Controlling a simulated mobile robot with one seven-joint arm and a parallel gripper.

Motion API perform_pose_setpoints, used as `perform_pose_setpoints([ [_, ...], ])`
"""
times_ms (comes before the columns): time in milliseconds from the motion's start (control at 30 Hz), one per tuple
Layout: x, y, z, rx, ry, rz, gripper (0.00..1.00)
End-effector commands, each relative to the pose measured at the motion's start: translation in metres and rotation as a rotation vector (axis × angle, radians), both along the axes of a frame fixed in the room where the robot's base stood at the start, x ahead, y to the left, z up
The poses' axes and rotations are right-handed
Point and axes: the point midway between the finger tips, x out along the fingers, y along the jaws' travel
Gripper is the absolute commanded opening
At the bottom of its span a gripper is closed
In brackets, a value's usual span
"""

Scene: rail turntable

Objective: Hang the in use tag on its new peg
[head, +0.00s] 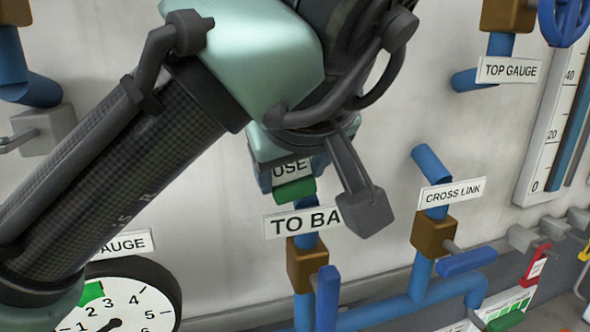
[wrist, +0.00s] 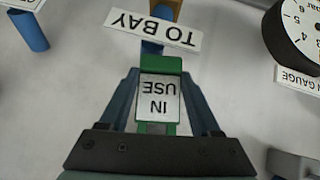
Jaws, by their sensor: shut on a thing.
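The in use tag (wrist: 158,98) is a green tag with a white label reading IN USE, upside down in the wrist view. My gripper (wrist: 160,76) is shut on it, with a blue finger on each side. In the head view the tag (head: 295,190) shows partly below my wrist, just above the TO BAY sign (head: 300,222). The wrist view also has that sign (wrist: 152,29) beyond the tag. A grey block with a peg (head: 40,130) is on the wall at the left. Several grey pegs (head: 524,238) line the lower right. Which peg is the new one, I cannot tell.
A blue pipe rises to the TO BAY valve (head: 306,264), with its blue handle (head: 327,298). The CROSS LINK valve (head: 433,235) stands to the right. A red tag (head: 537,262) hangs at the right. A round gauge (head: 110,300) is at lower left.

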Motion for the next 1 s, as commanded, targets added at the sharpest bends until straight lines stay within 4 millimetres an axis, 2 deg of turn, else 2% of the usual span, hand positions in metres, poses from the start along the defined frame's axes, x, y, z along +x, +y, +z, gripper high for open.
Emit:
perform_pose_setpoints([
  [167,0.000,0.000,0.000,0.000,0.000,0.000,0.11],
  [200,0.000,0.000,0.000,0.000,0.000,0.000,0.66],
  [400,0.000,0.000,0.000,0.000,0.000,0.000,0.99],
  [767,-0.003,-0.001,0.004,0.000,0.000,-0.001,0.99],
  [867,-0.012,-0.002,0.014,-0.001,-0.001,-0.003,0.99],
  [1000,-0.033,-0.005,0.037,0.001,-0.003,-0.004,0.99],
])
